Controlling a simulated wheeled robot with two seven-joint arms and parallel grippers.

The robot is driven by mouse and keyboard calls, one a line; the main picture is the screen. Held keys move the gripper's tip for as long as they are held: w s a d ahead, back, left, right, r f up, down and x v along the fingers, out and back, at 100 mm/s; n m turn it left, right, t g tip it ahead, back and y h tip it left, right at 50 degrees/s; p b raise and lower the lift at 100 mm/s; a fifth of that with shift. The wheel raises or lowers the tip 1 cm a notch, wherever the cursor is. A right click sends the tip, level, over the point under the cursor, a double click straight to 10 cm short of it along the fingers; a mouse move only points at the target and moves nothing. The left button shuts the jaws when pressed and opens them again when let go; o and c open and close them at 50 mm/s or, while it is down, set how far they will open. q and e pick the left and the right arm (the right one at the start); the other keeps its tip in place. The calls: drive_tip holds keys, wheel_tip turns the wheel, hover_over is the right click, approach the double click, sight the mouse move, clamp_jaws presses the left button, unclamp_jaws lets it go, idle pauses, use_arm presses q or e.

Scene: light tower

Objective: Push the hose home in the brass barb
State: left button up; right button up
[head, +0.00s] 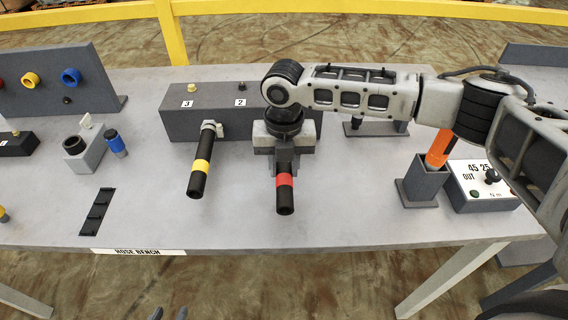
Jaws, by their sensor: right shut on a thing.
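A short black hose with a red band (285,195) points toward the front of the bench, its far end hidden by my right gripper. My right gripper (284,158) is shut on this hose from above, just in front of the grey block (180,123). The brass barb is not visible; the gripper and wrist cover that part of the block's face, so I cannot tell how far the hose sits on it. Two dark tips of my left gripper (169,314) show at the bottom edge, apart and empty, off the bench's front.
A black hose with a yellow band (198,175) sticks out of the block beside a light clamp. An orange-handled tool (438,148) stands in a grey holder (421,185) by a control box (482,187). A rack with coloured rings (50,80) stands left. The front middle is clear.

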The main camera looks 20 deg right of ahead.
drive_tip(key=shift+w+d+b, duration=0.2)
drive_tip(key=shift+w+d, duration=0.05)
drive_tip(key=shift+w, duration=0.75)
drive_tip(key=shift+w+d+b, duration=0.15)
drive_tip(key=shift+w+d, duration=0.1)
drive_tip(key=shift+w, duration=0.7)
drive_tip(key=o, duration=1.2)
drive_tip(key=shift+c, duration=0.2)
